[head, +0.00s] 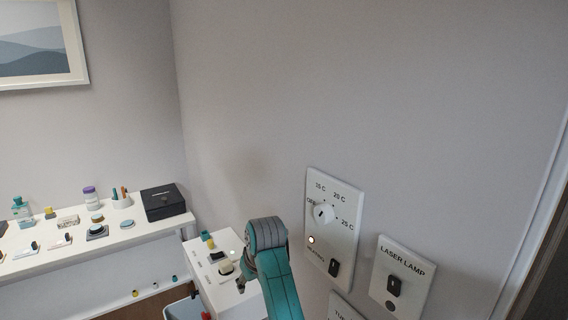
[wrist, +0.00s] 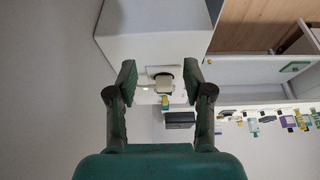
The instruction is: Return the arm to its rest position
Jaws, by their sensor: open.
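My gripper (wrist: 160,76) is open in the wrist view, with its two dark fingers spread and nothing between them touching. Beyond the fingers, a white cabinet (wrist: 150,45) shows with a pale knob (wrist: 163,84) on a dark base, lined up in the gap. In the head view my teal arm (head: 280,285) rises from the bottom edge and bends at a grey joint, in front of the same white cabinet (head: 207,274). The fingers are mostly hidden or too small to tell there.
A wall panel with a heating dial (head: 323,213) and a laser lamp switch panel (head: 402,275) are right of my arm. A white shelf (head: 150,232) at left carries a black box (head: 163,202) and several small items. The wall above is clear.

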